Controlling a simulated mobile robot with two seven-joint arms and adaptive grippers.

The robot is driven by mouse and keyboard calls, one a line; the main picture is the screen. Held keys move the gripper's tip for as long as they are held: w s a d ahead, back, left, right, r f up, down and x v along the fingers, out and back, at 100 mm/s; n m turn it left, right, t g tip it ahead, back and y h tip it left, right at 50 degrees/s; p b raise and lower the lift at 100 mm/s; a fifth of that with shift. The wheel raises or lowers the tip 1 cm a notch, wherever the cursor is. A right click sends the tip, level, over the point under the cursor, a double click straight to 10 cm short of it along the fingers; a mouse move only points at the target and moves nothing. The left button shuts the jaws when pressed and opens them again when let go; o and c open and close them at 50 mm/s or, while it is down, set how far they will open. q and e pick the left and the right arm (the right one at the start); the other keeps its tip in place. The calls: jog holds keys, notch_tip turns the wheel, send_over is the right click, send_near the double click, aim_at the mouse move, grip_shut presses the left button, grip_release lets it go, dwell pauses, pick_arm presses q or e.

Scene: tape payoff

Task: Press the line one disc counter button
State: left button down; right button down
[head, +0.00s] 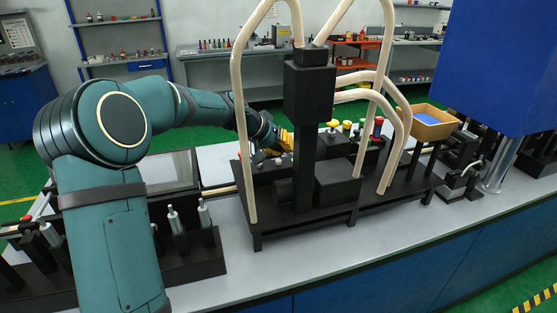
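My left arm comes in from the left and reaches across the bench behind a black machine. My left gripper (283,143) has yellow fingers and sits behind the machine's black column, just above a dark panel. The column partly hides it, and I cannot tell whether its fingers are open or shut. Small yellow buttons (333,125) and a red one (378,122) stand to the right of the gripper. Which one is the line one disc counter button cannot be told, and no label is readable. I see no clear contact with a button. My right gripper is not in view.
The black machine (304,150) with thick cream tubes (237,110) stands between the view and the panel. A tan bin (428,122) with something blue inside is at right. A large blue cabinet (500,65) hangs at upper right. The grey bench front (330,255) is clear.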

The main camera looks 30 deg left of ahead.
pick_arm(q)
notch_tip(320, 180, up, 5)
jog(key=p, duration=0.3)
jog(key=shift+f, duration=0.1)
dwell(0.7)
